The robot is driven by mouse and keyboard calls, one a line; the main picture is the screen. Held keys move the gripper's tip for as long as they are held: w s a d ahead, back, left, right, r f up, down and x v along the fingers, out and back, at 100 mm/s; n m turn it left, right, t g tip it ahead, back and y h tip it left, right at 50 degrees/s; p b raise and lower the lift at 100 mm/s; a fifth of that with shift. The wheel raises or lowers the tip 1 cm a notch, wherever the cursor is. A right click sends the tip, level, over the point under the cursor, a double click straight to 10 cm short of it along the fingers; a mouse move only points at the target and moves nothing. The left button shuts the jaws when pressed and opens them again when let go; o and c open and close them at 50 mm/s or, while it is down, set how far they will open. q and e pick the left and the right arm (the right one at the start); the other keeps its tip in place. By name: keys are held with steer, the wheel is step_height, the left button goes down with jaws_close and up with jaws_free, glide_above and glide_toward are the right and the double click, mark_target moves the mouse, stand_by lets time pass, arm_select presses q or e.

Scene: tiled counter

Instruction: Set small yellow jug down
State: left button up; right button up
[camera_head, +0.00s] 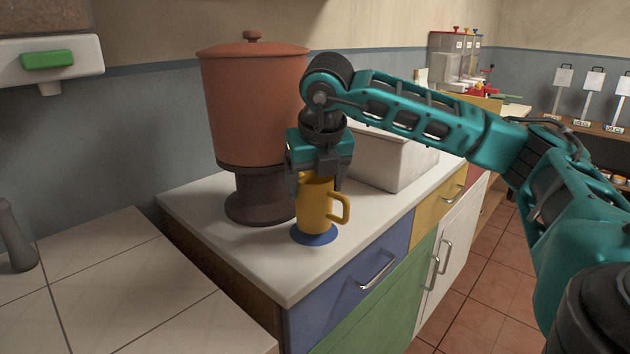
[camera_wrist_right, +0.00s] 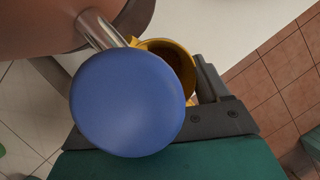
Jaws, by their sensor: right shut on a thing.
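The small yellow jug (camera_head: 314,208) is upright, its handle to the right, over a blue round mat (camera_head: 313,239) on the white counter. I cannot tell whether its base touches the mat. My right gripper (camera_head: 318,181) comes from above and is shut on the jug's upper part. In the right wrist view the yellow jug (camera_wrist_right: 152,43) shows its open mouth, partly hidden by a large blue disc (camera_wrist_right: 127,110) on a silver stem. My right gripper's dark finger (camera_wrist_right: 213,85) is beside the jug. My left gripper is not in view.
A large clay dispenser (camera_head: 250,110) on a dark base stands close to the jug's left. A white bin (camera_head: 395,165) is behind the gripper. Counter (camera_head: 265,265) in front of the jug is bare up to its edge. A grey object (camera_head: 15,240) stands far left.

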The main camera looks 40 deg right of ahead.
steer(key=shift+s+f+b, duration=0.15)
steer(key=shift+f+b, duration=0.5)
steer(key=o, duration=1.1)
steer(key=shift+r, duration=0.1)
steer(key=shift+c, duration=0.2)
steer(key=shift+r+p, duration=0.55)
steer(key=shift+p, duration=0.05)
steer(key=p+v, duration=0.2)
steer(key=v, duration=1)
steer(key=shift+a, duration=0.1)
